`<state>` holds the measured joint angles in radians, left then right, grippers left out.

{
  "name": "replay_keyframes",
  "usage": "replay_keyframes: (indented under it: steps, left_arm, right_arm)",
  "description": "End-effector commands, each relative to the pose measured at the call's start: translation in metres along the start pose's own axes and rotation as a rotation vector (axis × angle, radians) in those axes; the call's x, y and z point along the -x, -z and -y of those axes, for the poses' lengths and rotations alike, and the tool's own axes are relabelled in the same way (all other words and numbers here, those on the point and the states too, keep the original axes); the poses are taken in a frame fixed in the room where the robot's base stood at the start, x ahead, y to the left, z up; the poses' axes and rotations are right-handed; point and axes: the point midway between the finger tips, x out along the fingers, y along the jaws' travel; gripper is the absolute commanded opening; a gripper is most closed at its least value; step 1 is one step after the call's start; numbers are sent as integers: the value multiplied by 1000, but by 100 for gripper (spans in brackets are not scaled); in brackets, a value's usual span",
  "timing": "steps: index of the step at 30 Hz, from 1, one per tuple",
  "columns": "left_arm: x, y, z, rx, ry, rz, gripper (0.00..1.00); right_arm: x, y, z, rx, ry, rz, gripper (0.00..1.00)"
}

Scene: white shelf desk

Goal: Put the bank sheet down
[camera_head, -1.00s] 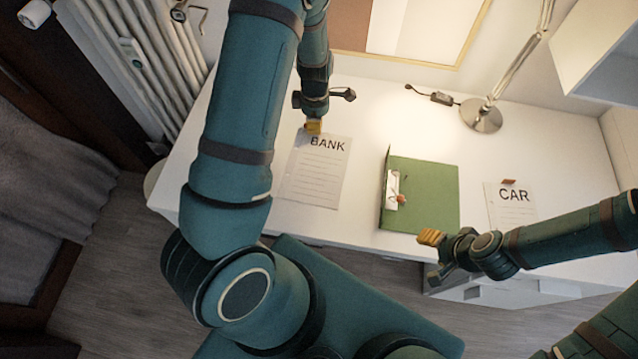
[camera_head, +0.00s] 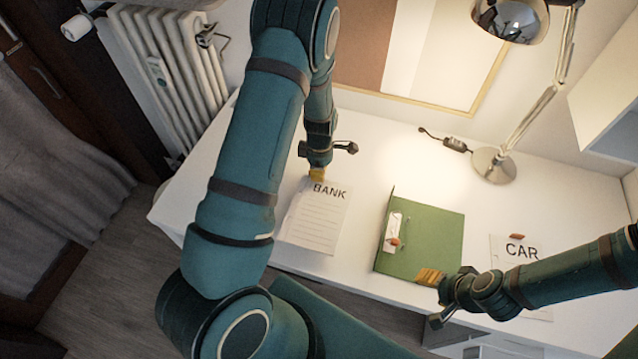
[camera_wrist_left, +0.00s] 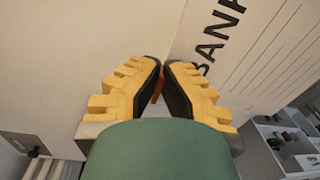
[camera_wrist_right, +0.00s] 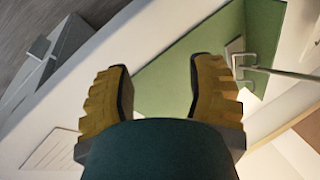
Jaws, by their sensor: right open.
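The bank sheet (camera_head: 315,225), white with "BANK" and ruled lines, lies flat at the left of the desk, on or just above its top; I cannot tell which. It also shows in the left wrist view (camera_wrist_left: 262,55). My left gripper (camera_head: 316,174) points down at its top edge. In the left wrist view its yellow fingers (camera_wrist_left: 160,66) are nearly together, closed on a small orange tab (camera_wrist_left: 157,86) at the sheet's edge. My right gripper (camera_head: 428,276) is open and empty by the front right corner of the green folder. Its fingers are apart in the right wrist view (camera_wrist_right: 160,80).
The green folder (camera_head: 432,235) with a metal clip lies mid-desk. A car sheet (camera_head: 505,250) with an orange tab lies to its right, partly behind my right arm. A lamp (camera_head: 494,165) stands at the back.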

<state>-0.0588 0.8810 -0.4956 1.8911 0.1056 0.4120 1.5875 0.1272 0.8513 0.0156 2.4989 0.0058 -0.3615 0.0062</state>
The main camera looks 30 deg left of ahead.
Motion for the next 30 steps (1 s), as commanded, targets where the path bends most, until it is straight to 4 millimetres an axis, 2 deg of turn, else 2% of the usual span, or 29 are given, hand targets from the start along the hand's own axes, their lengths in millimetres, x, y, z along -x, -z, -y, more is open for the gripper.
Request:
replay_keyframes:
  steps: [10, 22, 24, 25, 30]
  left_arm:
    - [-38, 0, -2, 1, 1, 0, 0]
    - [-42, 0, -3, 0, 0, 0, 0]
    - [-41, 0, -3, 0, 0, 0, 27]
    - [-41, 0, -3, 0, 0, 0, 34]
    - [-41, 0, -3, 1, 0, 0, 34]
  right_arm:
    - [-6, -3, -2, 2, 1, 6, 55]
    - [-9, -4, -3, 2, 1, 8, 55]
    - [-8, -4, -3, 2, 1, 8, 55]
    - [-8, -4, -3, 2, 1, 8, 55]
    - [-8, -4, -3, 2, 1, 8, 55]
